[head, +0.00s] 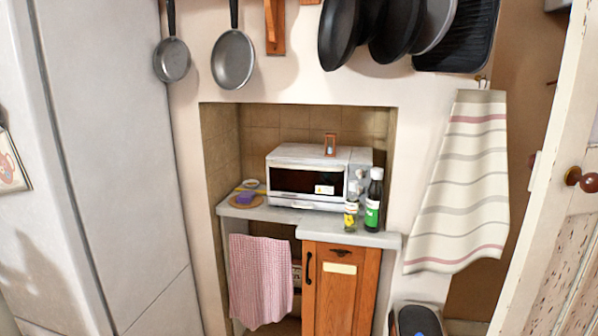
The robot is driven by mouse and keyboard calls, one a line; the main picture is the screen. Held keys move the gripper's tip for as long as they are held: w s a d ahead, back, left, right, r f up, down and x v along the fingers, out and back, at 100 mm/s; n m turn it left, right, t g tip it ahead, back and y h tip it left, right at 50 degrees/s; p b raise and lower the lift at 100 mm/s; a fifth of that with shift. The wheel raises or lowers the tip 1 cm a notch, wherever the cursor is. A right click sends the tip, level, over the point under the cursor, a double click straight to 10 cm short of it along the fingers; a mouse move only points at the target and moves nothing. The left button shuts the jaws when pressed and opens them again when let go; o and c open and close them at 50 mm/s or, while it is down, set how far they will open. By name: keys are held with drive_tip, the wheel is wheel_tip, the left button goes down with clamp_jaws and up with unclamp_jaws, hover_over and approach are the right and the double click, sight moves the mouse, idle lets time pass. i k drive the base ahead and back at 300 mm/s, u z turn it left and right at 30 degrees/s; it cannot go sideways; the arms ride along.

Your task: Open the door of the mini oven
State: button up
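The mini oven (318,176) is a white box on the grey counter inside a tiled alcove. Its door (307,182) has a dark glass window and looks shut, facing front and slightly left. A pale bar that looks like the door's handle runs along the door's lower edge. The oven's control side is at its right, partly hidden by bottles. A small wooden-framed object (330,144) stands on top of the oven. My gripper is not in view.
A dark bottle with a green label (373,200) and a clear bottle (352,205) stand at the oven's front right. A purple sponge (246,198) on a plate lies left. The counter (275,213) is narrow. A pink towel (261,280) and wooden cabinet (341,290) are below.

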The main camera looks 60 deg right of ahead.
sight(292, 178)
drive_tip(key=z, duration=0.1)
drive_tip(key=i, duration=1)
drive_tip(key=u, duration=0.1)
